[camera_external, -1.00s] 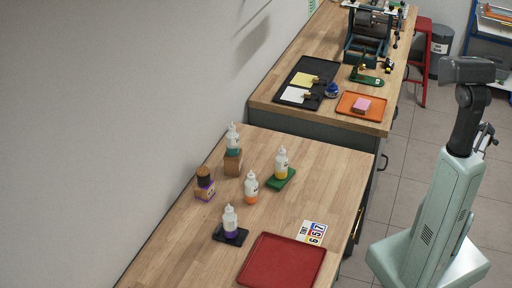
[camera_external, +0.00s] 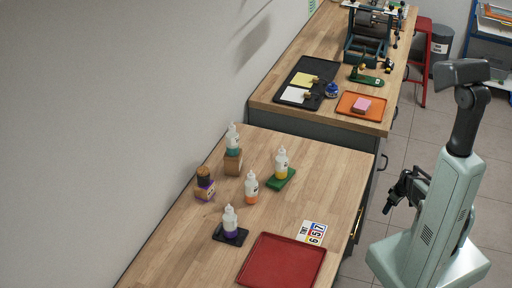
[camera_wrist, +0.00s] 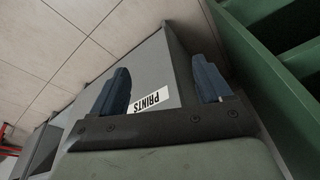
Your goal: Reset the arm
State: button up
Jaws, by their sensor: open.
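My gripper (camera_external: 395,203) hangs off the right side of the near workbench, beside my column and over the floor, clear of all the bench objects. In the wrist view my gripper (camera_wrist: 165,88) shows two blue-grey fingers set wide apart with nothing between them. Behind them is a grey surface with a white label (camera_wrist: 150,101) reading "PRINTS".
The near bench (camera_external: 300,165) holds several bottles, such as one with orange (camera_external: 251,189), and a red tray (camera_external: 283,262). The far bench (camera_external: 275,92) carries an orange tray (camera_external: 350,109) and a press (camera_external: 367,42). A red stool (camera_external: 420,60) stands behind.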

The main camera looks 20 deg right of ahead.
jog(key=s+a+f+m+g, duration=0.1)
jog(key=s+a+f+g, duration=0.15)
jog(key=s+a, duration=0.8)
jog(key=s+a+f+m+g, duration=0.2)
jog(key=s+a+g, duration=0.2)
jog(key=s+a, duration=0.7)
jog(key=s+a+g+h, duration=0.1)
jog(key=s+a, duration=0.3)
jog(key=s, duration=0.4)
jog(key=shift+s+a+r+m+g, duration=0.15)
jog(key=shift+s+r+m+g, duration=0.2)
jog(key=shift+r+g, duration=0.15)
